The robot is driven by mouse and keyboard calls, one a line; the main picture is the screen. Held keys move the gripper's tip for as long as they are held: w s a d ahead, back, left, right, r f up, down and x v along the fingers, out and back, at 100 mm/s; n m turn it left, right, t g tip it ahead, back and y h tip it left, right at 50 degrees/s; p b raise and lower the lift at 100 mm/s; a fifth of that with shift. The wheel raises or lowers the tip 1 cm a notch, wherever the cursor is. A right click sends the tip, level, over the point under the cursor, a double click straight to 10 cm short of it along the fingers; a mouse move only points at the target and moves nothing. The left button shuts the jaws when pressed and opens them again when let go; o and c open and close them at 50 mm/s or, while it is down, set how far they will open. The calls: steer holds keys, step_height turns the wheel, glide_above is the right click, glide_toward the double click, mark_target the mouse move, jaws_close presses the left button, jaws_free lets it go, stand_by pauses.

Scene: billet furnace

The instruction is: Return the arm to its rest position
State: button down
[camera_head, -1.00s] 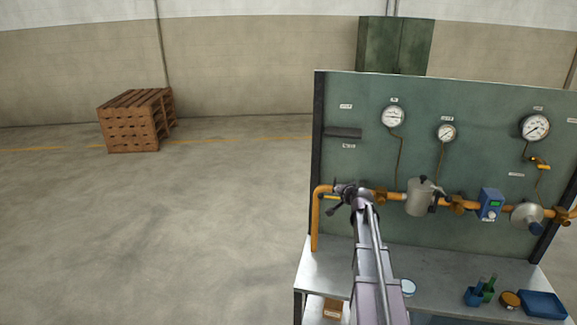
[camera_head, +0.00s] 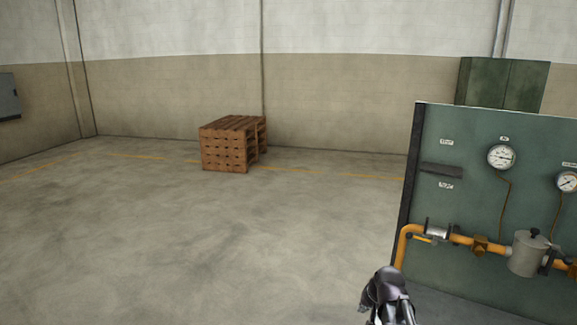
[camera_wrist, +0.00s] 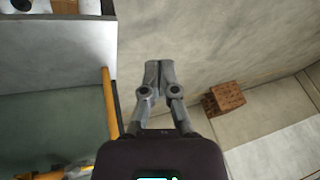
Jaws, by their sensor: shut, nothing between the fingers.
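My gripper (camera_wrist: 158,66) shows in the wrist view with its two grey fingers together and nothing between them. It is beside the orange pipe (camera_wrist: 109,105) of the gauge panel (camera_wrist: 55,120) and apart from it, over open floor in that view. In the head view, the dark end part of my arm is low at the bottom edge, just left of the panel (camera_head: 470,130) and below the pipe's bend. The fingers are hard to make out there, and the rest of the arm is out of frame.
The panel carries gauges (camera_head: 501,157), valves and a grey canister (camera_head: 528,253) on the pipe. A wooden pallet stack (camera_head: 228,148) stands on the floor near the back wall. A green cabinet (camera_head: 500,82) stands behind the panel. The floor (camera_head: 200,235) to the left is clear.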

steer(key=s+a+f+n+g+h+b, duration=0.1)
steer(key=s+a+f+g, duration=0.1)
steer(key=s, duration=0.4)
steer(key=s+a+f+n+g+h+b, duration=0.1)
steer(key=s+a+f+g, duration=0.1)
steer(key=s, duration=0.5)
steer(key=shift+a+f+n, duration=0.35)
steer(key=shift+a+n, duration=0.05)
steer(key=shift+a, duration=0.25)
steer(key=shift+d, duration=0.1)
